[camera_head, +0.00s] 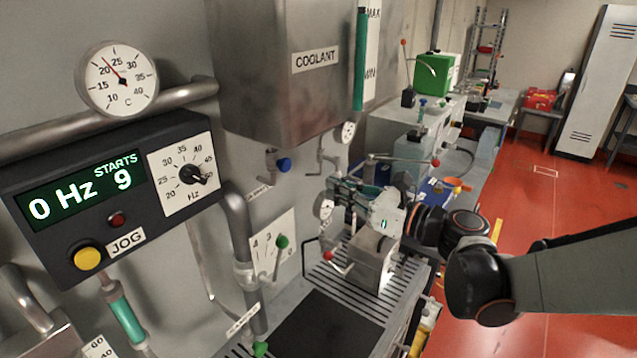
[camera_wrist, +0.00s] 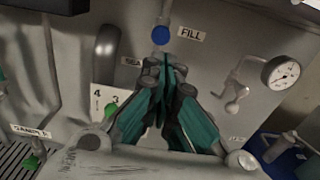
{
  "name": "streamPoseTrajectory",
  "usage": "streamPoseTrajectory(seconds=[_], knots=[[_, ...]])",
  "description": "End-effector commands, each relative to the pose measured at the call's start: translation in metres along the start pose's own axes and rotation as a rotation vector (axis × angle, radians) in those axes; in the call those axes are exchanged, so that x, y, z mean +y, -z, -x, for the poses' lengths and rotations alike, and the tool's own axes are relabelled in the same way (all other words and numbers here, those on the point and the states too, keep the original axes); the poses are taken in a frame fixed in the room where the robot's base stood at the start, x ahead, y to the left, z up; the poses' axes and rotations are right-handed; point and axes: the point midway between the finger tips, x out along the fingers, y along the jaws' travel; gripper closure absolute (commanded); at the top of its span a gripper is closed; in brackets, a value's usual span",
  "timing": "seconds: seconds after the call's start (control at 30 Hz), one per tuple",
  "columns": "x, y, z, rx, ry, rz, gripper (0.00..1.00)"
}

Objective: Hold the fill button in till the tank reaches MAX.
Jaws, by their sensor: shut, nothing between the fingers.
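The tank's green sight tube (camera_head: 360,60) stands beside a MAX and MIN scale (camera_head: 372,45); the exact level is hard to tell.
A small gauge (camera_wrist: 281,72) and a valve lever (camera_wrist: 233,95) are right of the button. A green-knobbed lever (camera_head: 281,242) and a bent pipe (camera_head: 240,230) lie below and left. The JOG panel (camera_head: 115,205) is at the left. A slotted bench (camera_head: 390,320) lies beneath.

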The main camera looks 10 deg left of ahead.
Motion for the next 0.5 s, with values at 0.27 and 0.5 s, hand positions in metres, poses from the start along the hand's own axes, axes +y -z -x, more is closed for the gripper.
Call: streamPoseTrajectory(seconds=[0.27, 0.5], knots=[[0.0, 0.0, 0.02, 0.0, -0.001, 0.0, 1.0], [0.0, 0.0, 0.02, 0.0, -0.001, 0.0, 1.0]])
